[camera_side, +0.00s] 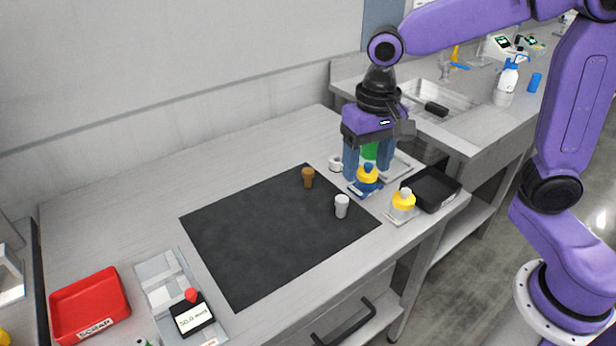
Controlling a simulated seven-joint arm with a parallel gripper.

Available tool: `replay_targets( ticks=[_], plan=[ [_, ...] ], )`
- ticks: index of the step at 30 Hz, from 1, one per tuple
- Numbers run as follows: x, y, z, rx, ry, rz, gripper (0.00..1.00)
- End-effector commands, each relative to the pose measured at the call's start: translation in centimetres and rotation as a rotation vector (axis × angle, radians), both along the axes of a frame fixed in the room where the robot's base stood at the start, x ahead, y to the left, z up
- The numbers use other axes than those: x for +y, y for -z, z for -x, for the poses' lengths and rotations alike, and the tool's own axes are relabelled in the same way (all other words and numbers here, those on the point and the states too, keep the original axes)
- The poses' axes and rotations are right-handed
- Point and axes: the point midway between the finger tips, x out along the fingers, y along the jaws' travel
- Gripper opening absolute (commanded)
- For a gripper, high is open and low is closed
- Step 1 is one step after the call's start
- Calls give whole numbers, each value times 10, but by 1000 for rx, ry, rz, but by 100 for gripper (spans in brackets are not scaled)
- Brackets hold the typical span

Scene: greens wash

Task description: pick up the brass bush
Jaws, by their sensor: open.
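The brass bush (308,177) is a small brown-gold piece standing upright near the far right corner of the dark mat (265,235). My gripper (368,172) points down to the right of the bush, beyond the mat's right edge. Its blue fingers are apart, and the bush is not between them. A green thing (369,151) shows between the fingers; I cannot tell whether it is behind them. A blue and yellow piece (367,180) stands at or just below the fingertips. I cannot tell whether they touch.
A white-grey cylinder (341,206) stands on the mat near its right edge. A white ring-like piece (335,163) is between bush and gripper. A yellow-topped piece (403,203) and a black tray (431,188) lie right. A red scrap tray (89,306) is far left. Most of the mat is clear.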

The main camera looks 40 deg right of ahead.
Motion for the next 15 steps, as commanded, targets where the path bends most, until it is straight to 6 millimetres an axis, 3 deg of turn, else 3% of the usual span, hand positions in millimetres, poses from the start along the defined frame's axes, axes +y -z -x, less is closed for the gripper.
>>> replay_targets(
  ticks=[7,15],
  plan=[
    [6,-3,-77,5,492,-4,63],
    [-6,0,-151,9,1027,-10,63]
  ],
)
